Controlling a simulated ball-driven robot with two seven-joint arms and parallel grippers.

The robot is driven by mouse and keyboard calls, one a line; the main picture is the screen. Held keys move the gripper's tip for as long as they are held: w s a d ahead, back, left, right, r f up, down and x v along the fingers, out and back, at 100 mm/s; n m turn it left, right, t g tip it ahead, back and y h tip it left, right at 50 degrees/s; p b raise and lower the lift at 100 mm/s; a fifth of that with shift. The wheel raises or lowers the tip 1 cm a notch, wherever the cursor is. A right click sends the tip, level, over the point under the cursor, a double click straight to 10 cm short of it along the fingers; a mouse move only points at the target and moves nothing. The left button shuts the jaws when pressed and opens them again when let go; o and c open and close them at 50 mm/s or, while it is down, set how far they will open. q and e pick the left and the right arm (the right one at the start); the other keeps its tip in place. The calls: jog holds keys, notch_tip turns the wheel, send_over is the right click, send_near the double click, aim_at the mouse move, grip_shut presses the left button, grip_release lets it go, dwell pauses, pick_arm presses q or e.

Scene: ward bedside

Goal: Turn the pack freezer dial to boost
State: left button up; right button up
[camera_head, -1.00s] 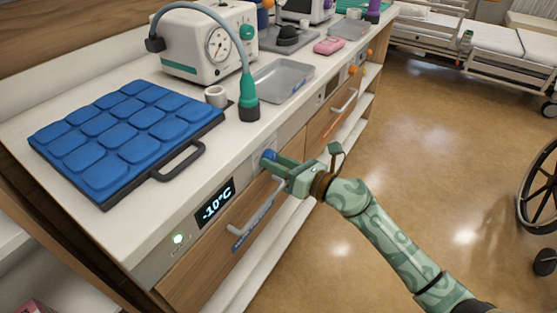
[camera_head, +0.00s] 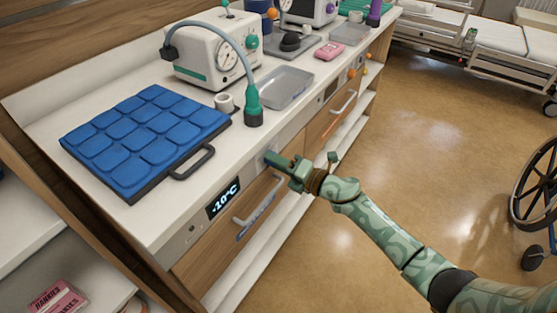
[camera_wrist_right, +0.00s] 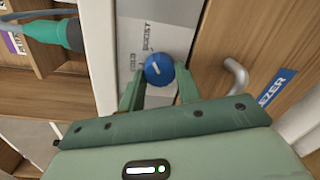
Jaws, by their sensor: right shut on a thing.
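The dial is a round blue knob (camera_wrist_right: 158,69) with a short white mark, on a grey panel in the right wrist view. The word BOOST is printed at its upper right, and another label, hard to read, is at its left. My right gripper (camera_head: 273,158) reaches the counter's front panel in the head view. In the right wrist view its fingers are on both sides of the knob, shut on it. A display (camera_head: 224,198) left of the gripper reads -10°C. My left gripper is in neither view.
On the counter (camera_head: 150,222) are a blue padded pack (camera_head: 150,132), a white machine (camera_head: 213,52) with a teal-ended hose and a grey tray (camera_head: 285,88). The floor at the right is open beside a wheelchair (camera_head: 540,195).

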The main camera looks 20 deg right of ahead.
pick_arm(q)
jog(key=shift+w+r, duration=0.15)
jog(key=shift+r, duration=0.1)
pick_arm(e)
jog(key=shift+d+m, duration=0.1)
jog(key=shift+m, duration=0.4)
jog(key=o, duration=1)
jog(key=shift+c, duration=0.2)
pick_arm(q)
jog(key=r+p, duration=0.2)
jog(key=p, duration=0.1)
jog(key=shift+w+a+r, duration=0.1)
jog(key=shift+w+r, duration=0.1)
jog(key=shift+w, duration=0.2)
pick_arm(e)
jog(key=f+v, duration=0.1)
jog(key=v, duration=1.5)
jog(key=shift+r, duration=0.45)
jog(key=shift+s+d, duration=0.1)
jog(key=shift+d, duration=0.05)
